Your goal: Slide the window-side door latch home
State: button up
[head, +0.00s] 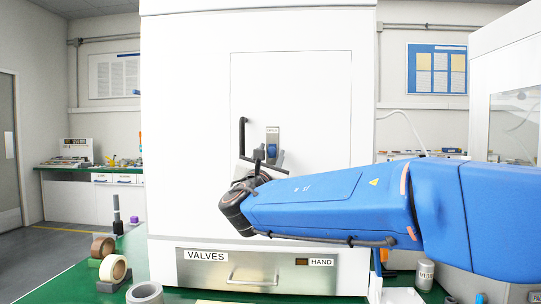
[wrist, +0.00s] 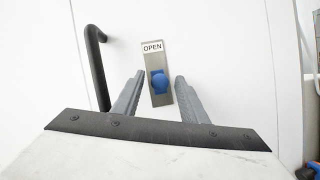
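The door latch (head: 272,135) is a grey metal plate on the white cabinet door (head: 310,90), right of a black handle (head: 242,135). In the wrist view the latch plate (wrist: 154,65) carries an "OPEN" label at its top and a blue knob (wrist: 160,83) in a dark slot. My gripper (wrist: 156,80) is open, with one grey finger on each side of the knob and a gap to both. In the head view my gripper (head: 268,158) is in front of the latch's lower part and hides some of it. Contact with the knob cannot be told.
The black handle (wrist: 96,65) stands just left of my left finger. Below the door is a drawer marked "VALVES" (head: 255,272). Tape rolls (head: 113,268) lie on the green bench at left. A white cabinet (head: 500,70) stands at right.

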grip_shut()
jog(key=shift+r, duration=1.25)
jog(key=shift+o, duration=0.6)
grip_release()
jog(key=v, duration=1.7)
jog(key=shift+s, duration=0.15)
jog(key=shift+f, duration=0.15)
